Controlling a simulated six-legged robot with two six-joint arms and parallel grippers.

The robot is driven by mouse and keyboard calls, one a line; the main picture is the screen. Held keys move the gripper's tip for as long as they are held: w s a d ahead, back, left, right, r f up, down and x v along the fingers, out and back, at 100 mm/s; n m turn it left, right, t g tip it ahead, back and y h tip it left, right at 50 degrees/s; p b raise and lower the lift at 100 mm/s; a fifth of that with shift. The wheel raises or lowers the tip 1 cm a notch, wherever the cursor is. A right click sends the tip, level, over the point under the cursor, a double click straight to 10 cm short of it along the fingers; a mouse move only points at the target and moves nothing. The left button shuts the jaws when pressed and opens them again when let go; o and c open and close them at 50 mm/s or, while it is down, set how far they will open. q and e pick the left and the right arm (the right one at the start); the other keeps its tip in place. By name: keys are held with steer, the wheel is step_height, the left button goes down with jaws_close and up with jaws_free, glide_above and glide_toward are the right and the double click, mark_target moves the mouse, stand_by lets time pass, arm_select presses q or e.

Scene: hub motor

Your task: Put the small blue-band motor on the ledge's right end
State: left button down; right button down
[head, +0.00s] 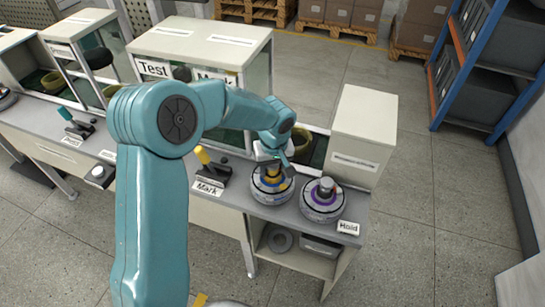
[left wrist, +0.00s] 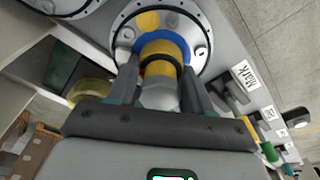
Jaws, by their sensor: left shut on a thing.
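The blue-band motor (head: 269,194) is a round grey hub with a blue ring and a yellow shaft. It sits upright on or just above the grey ledge (head: 237,192), beside the Mark label; I cannot tell whether it touches. My left gripper (head: 273,168) reaches down over it. In the left wrist view my left gripper (left wrist: 160,82) is shut on the yellow shaft of the blue-band motor (left wrist: 173,43). A purple-band motor (head: 322,204) stands close to its right, near the ledge's right end and the Hold label (head: 348,228). My right gripper is not in view.
A yellow-handled stamp lever (head: 209,170) stands left of the motor. A cream cabinet (head: 362,135) rises behind the ledge's right end. Below is an open shelf with a grey bin (head: 320,248). A blue rack (head: 490,75) stands farther right, with open floor between.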

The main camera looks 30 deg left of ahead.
arm_select(q)
steer(key=shift+w+a+f, duration=0.1)
steer(key=shift+w+f, duration=0.05)
steer(key=shift+f, duration=0.55)
steer(key=shift+r, duration=0.1)
steer(key=shift+c, duration=2.4)
jaws_free()
steer(key=shift+f, duration=0.25)
steer(key=shift+s+r, duration=0.1)
steer(key=shift+s, duration=0.1)
steer(key=r, duration=0.4)
steer(key=d+r, duration=0.1)
steer(key=r, duration=0.3)
steer(key=s+r, duration=0.1)
steer(key=r, duration=0.3)
steer(key=shift+d, duration=0.15)
